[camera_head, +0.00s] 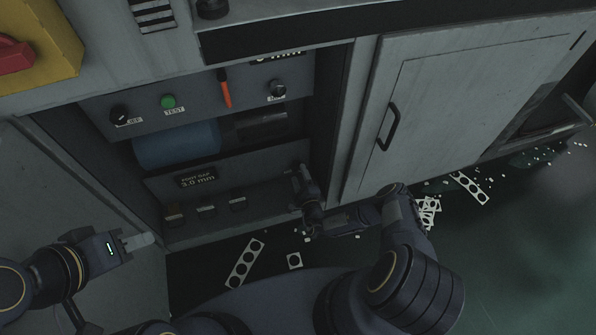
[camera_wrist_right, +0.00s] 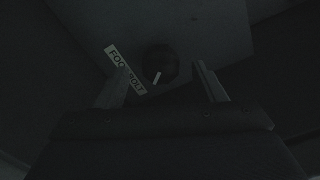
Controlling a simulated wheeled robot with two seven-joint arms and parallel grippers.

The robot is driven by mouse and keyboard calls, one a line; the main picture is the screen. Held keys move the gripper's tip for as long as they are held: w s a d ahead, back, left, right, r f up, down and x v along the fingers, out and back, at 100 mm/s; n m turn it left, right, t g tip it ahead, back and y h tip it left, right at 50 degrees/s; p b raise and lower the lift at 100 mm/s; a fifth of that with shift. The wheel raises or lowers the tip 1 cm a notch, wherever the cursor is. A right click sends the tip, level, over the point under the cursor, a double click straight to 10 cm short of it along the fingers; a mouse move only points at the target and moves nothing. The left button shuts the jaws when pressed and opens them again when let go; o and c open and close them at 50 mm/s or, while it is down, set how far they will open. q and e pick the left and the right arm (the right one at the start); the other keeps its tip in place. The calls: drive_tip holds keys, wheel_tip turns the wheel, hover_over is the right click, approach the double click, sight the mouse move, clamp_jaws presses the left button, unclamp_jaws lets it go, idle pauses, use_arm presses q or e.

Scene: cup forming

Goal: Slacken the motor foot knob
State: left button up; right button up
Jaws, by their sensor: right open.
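The motor foot knob (camera_wrist_right: 160,62) is a dark round knob with a white pointer line, beside a tilted label (camera_wrist_right: 125,70) that seems to read FOOT BOLT, partly covered by a finger. My right gripper (camera_wrist_right: 162,88) is open, its fingers on either side of the knob in the picture; I cannot tell whether they touch it. In the head view my right gripper (camera_head: 299,172) is at the right end of the lower panel, and the knob is hidden or too small there. My left gripper (camera_head: 140,241) hangs at the lower left, away from the panel; its jaw gap is unclear.
The blue motor (camera_head: 178,145) sits in the open bay above a display (camera_head: 198,178) reading 3.0 mm. An upper panel carries a green TEST button (camera_head: 168,102) and an orange-handled tool (camera_head: 225,90). A closed cabinet door (camera_head: 455,105) stands right. Scrap strips (camera_head: 245,263) lie on the floor.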

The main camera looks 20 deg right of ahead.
drive_tip(key=s, duration=0.5)
drive_tip(key=shift+d, duration=0.1)
idle(0.4)
